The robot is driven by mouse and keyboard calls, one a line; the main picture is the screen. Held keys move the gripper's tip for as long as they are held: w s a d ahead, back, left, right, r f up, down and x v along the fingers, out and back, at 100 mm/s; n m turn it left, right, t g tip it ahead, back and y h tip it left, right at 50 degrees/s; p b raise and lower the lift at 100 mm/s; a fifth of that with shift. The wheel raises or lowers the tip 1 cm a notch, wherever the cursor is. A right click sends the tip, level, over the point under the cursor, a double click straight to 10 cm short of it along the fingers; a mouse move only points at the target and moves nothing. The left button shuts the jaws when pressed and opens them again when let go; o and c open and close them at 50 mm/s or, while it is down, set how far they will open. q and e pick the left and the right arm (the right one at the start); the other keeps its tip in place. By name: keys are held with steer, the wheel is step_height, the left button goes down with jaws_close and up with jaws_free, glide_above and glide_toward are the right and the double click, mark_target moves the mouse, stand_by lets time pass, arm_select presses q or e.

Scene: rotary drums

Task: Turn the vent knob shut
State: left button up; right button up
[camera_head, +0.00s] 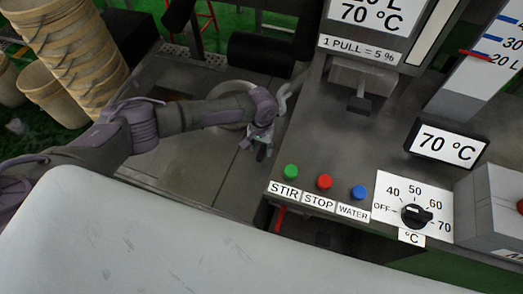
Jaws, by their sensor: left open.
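My left arm comes in from the left, and my left gripper (262,148) is open over the grey metal top left of the control panel. It is small in the view, and I see nothing clearly between its fingers. A round ring-like part (232,88) shows partly behind my left forearm. I cannot make out a knob marked as a vent; it may be hidden by my arm or gripper. A black dial (416,215) marked OFF to 70 °C sits on a white plate on the panel at right, away from the gripper. My right gripper is not in view.
Green (291,172), red (324,182) and blue (359,192) buttons stand right of the gripper. A display (447,145) reads 70 °C. A dispenser lever (358,103) juts out above the panel. Stacked buckets (75,50) stand at upper left.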

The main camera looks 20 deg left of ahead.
arm_select(q)
steer(key=shift+f, duration=1.45)
steer(key=shift+c, duration=0.3)
jaws_close()
